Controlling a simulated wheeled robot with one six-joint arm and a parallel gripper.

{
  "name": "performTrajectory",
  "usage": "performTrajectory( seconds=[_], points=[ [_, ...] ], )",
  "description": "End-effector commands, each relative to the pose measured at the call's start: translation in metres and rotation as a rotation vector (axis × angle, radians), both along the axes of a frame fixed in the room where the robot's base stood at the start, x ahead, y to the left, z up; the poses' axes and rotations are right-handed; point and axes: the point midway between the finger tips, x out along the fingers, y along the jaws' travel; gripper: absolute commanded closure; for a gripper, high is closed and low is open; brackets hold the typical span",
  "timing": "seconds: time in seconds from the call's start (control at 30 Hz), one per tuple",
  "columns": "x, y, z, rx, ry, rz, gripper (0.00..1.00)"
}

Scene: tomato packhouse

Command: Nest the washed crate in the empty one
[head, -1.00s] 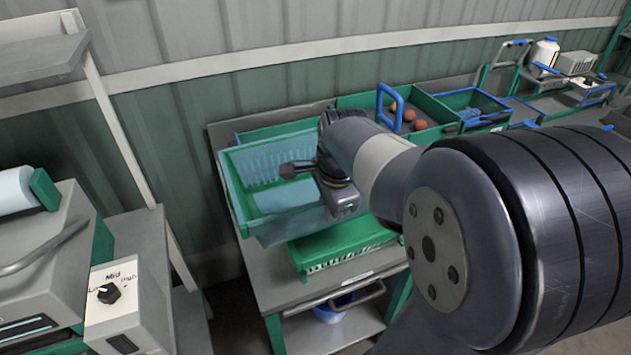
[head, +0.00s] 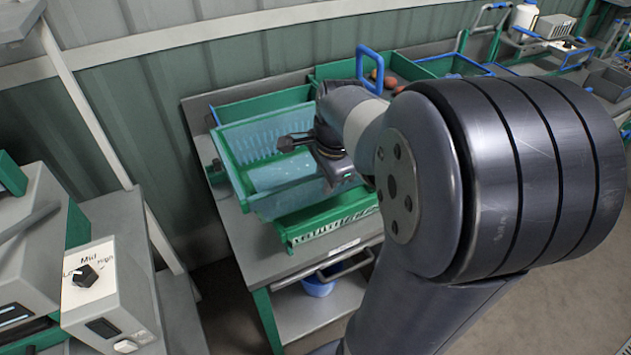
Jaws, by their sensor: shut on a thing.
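A translucent blue-green crate with a green rim (head: 238,180) is at the bench, held up and tilted slightly. My gripper (head: 298,143) is shut on this crate near its right side; the arm hides the crate's right end. Another green crate (head: 262,104) stands behind the held crate. I cannot tell for sure which of these green crates is the empty one.
The grey bench (head: 262,262) has a bare front-left strip. A green tray (head: 405,68) with red tomatoes and a blue handle (head: 372,62) stands behind my arm. A machine with a dial (head: 84,277) is at the left. A blue bucket (head: 318,287) is on the lower shelf.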

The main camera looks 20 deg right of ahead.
Motion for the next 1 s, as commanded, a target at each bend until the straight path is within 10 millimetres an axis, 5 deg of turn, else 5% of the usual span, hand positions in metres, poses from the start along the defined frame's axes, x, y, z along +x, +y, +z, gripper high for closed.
performTrajectory(
  seconds=[0.73, 1.0],
  points=[
    [0.002, -0.067, -0.004, -0.001, -0.002, -0.002, 1.0],
    [0.002, -0.066, -0.031, -0.001, -0.002, 0.0, 1.0]
  ],
)
